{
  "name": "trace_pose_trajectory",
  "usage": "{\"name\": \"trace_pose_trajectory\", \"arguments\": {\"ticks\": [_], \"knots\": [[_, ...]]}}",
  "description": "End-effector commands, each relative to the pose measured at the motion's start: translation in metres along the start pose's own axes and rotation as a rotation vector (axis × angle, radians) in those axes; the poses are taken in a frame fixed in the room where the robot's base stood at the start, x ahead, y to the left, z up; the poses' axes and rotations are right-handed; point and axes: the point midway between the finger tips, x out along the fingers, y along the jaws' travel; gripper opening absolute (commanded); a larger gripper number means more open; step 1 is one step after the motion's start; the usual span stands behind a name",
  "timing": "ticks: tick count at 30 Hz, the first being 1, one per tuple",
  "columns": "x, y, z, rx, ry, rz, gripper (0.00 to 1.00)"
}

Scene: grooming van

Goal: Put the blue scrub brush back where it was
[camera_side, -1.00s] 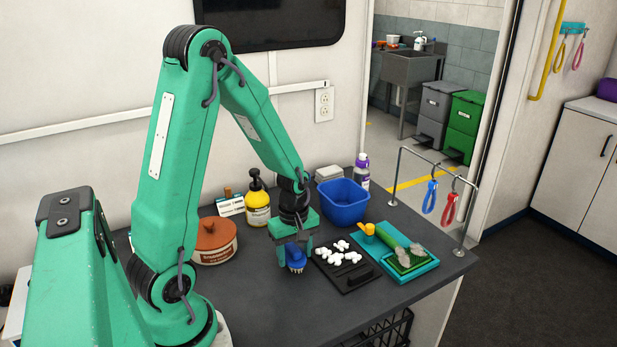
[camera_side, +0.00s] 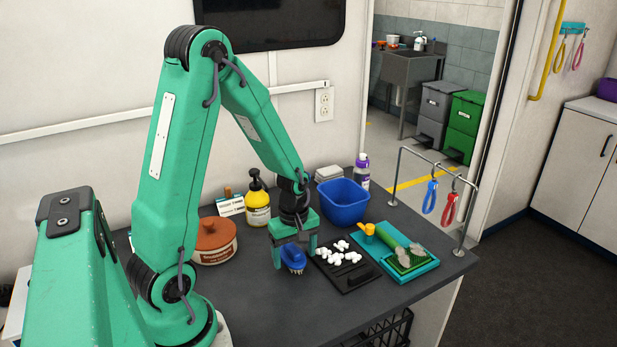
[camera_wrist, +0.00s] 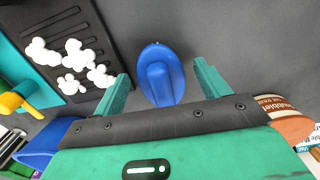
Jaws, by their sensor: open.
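The blue scrub brush (camera_side: 293,258) is on the dark grey table top, just left of the black tray, in the side view. In the wrist view the blue scrub brush (camera_wrist: 160,76) lies between my two fingers, with a gap on each side. My gripper (camera_side: 293,262) points down over it in the side view, and one finger shows at the brush's left. In the wrist view my gripper (camera_wrist: 160,88) is open, with its fingers apart and not touching the brush. The brush's bristles show at its lower edge in the side view.
The black tray (camera_side: 356,283) with white bone-shaped pieces sits close on the right. A teal tray (camera_side: 422,268) with a green brush lies beyond it. A blue tub (camera_side: 342,203), yellow bottle (camera_side: 257,207) and terracotta-lidded tub (camera_side: 214,240) stand behind. Table in front is clear.

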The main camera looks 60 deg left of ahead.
Motion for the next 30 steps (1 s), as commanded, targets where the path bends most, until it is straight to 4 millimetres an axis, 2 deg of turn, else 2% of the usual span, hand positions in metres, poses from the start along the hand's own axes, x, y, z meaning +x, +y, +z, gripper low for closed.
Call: {"name": "trace_pose_trajectory", "arguments": {"ticks": [11, 24, 30], "knots": [[-0.029, 0.001, 0.000, 0.000, 0.002, 0.004, 0.75], [-0.090, 0.001, 0.000, 0.000, 0.002, 0.005, 0.75], [-0.112, 0.001, 0.000, -0.001, 0.001, 0.002, 0.75]]}}
